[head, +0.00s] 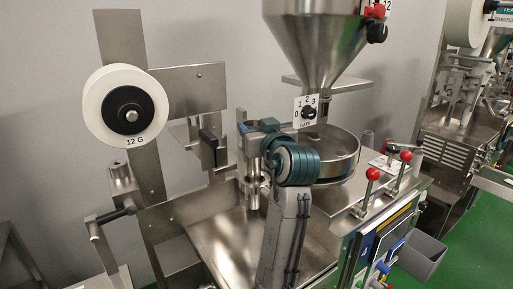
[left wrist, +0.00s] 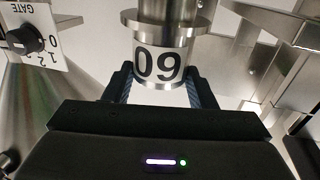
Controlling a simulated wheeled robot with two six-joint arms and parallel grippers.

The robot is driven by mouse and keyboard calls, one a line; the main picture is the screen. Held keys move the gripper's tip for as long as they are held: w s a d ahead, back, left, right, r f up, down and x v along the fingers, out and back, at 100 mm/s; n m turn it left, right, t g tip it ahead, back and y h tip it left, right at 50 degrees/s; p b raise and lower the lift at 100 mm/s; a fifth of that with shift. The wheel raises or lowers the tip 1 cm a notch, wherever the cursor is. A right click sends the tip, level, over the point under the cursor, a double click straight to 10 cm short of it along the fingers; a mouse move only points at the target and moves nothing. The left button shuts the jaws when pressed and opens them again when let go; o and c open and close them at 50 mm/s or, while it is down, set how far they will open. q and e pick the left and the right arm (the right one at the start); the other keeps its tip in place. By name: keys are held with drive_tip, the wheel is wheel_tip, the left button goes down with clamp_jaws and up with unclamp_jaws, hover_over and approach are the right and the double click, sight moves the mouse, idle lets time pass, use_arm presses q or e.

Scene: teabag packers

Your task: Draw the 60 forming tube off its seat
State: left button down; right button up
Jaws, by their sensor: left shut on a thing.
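The forming tube, a bright steel cylinder (head: 254,168), stands upright in front of the machine's back plate in the head view. In the left wrist view the forming tube (left wrist: 159,66) carries black digits that read as an upside-down 60, with a wider steel collar beside the digits. My left gripper (head: 256,136) comes in from the right at the tube's upper part. In the left wrist view its two fingers (left wrist: 161,88) are on either side of the tube, shut on it. Whether the tube is clear of its seat I cannot tell. My right gripper is not in view.
A steel hopper (head: 318,35) and a round pan (head: 335,155) stand close right of the tube. A gate dial (head: 309,111) hangs above my wrist. A paper reel (head: 126,107) marked 12 G is at left.

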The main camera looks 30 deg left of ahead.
use_arm(q)
wheel_tip(320, 180, up, 18)
drive_tip(key=b, duration=0.3)
drive_tip(key=shift+r, duration=0.15)
idle(0.4)
